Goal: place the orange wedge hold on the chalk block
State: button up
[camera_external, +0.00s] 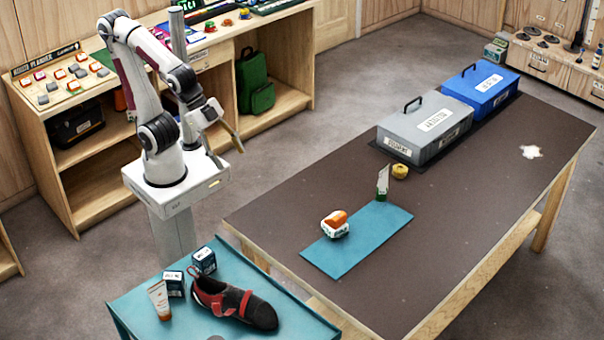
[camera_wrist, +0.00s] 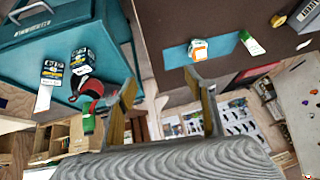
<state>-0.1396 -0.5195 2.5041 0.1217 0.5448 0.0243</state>
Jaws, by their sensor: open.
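The orange wedge hold (camera_external: 335,217) rests on top of the white chalk block (camera_external: 334,232), which sits on a teal mat (camera_external: 345,262) on the dark table. In the wrist view, the orange hold (camera_wrist: 199,56) and the white block (camera_wrist: 198,43) show small and close together beyond my right finger. My gripper (camera_external: 230,159) is up in the air near my base, well to the left of the mat and away from both objects. Its fingers are spread apart with nothing between them in the wrist view (camera_wrist: 160,82).
A small green-and-white upright item (camera_external: 382,182) and a yellow roll (camera_external: 400,172) stand behind the block. Grey (camera_external: 425,125) and blue (camera_external: 481,88) cases occupy the table's back. A teal side table holds a shoe (camera_external: 236,305), boxes and a tube. The table's right is mostly clear.

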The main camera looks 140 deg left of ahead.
jog(key=s+d+r+g+h, duration=0.1)
jog(key=s+d, duration=0.5)
jog(key=s, duration=0.2)
jog(key=shift+s+r+h, duration=0.15)
jog(key=shift+s+h, duration=0.15)
